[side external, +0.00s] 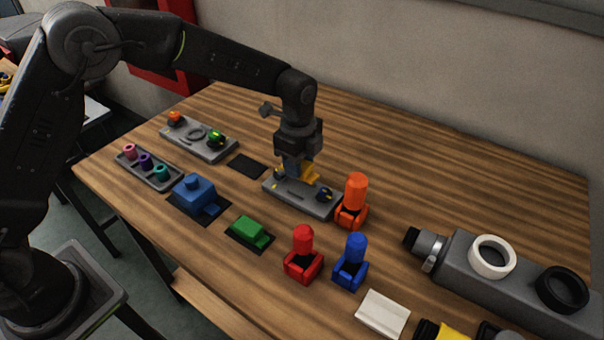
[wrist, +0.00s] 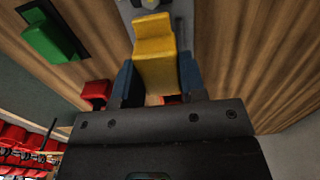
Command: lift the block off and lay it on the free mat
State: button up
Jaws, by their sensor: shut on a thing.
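A yellow block (side external: 310,172) is between the blue fingers of my gripper (side external: 293,167), over the grey base plate (side external: 302,204). My gripper is shut on it. In the wrist view the yellow block (wrist: 155,50) sits between both fingers of my gripper (wrist: 157,72), with part of the grey plate beyond it. I cannot tell whether the block touches the plate. The bare black mat (side external: 247,166) lies to the left of the plate. A blue block (side external: 195,192) and a green block (side external: 249,231) each sit on other black mats; the green block (wrist: 48,38) also shows in the wrist view.
An orange bottle-like part (side external: 355,195) stands close to the plate's right end. Red (side external: 303,250) and blue (side external: 354,258) ones stand in front. A second grey plate (side external: 198,143) and a tray of coloured pegs (side external: 150,171) are at the left. The table behind the plate is clear.

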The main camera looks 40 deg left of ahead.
jog(key=s+a+r, duration=0.2)
jog(key=a+r, duration=0.4)
jog(key=a, duration=0.4)
jog(key=shift+a+r, duration=0.25)
jog(key=shift+a, duration=0.15)
jog(key=shift+r, duration=0.95)
jog(key=shift+r, duration=2.45)
